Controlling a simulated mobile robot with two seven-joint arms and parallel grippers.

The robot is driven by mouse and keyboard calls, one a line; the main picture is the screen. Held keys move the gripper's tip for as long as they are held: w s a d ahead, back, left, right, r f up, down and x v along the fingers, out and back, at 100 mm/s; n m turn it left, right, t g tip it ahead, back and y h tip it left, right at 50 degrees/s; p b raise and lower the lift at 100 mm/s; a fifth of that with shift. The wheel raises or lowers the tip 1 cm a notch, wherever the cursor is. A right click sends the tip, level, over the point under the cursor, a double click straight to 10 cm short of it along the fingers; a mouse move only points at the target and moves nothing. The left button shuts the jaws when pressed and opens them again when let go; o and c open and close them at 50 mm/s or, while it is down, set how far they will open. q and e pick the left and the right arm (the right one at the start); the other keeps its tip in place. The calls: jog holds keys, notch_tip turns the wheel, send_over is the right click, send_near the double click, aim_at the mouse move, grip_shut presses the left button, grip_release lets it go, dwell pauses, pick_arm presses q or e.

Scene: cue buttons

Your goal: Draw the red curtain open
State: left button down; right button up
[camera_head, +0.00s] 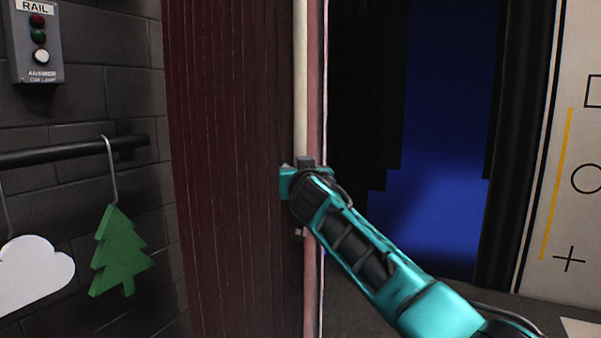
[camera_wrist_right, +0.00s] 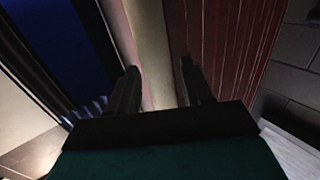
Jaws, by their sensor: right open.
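The dark red pleated curtain (camera_head: 232,150) hangs left of centre in the head view. Its right edge carries an upright cream strip (camera_head: 300,70) beside a pink band. My right gripper (camera_head: 297,178) is at this edge, at about mid-height in the picture. In the right wrist view the red curtain (camera_wrist_right: 235,50) fills the right side. There the two dark fingers of my right gripper (camera_wrist_right: 160,88) stand apart, with the pale edge strip (camera_wrist_right: 150,50) running between them. Whether they touch it I cannot tell. My left gripper is not in view.
A grey box (camera_head: 37,45) labelled RAIL, with several buttons, is on the brick wall at left. A green tree (camera_head: 118,252) and white cloud (camera_head: 33,275) hang from a dark rail (camera_head: 75,151). Right of the curtain is a blue-lit opening (camera_head: 440,140), then a pale marked panel (camera_head: 570,150).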

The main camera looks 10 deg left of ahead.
jog(key=shift+s, duration=0.1)
jog(key=v, duration=1.2)
jog(key=shift+s+d, duration=0.2)
jog(key=shift+s, duration=0.15)
dwell(0.4)
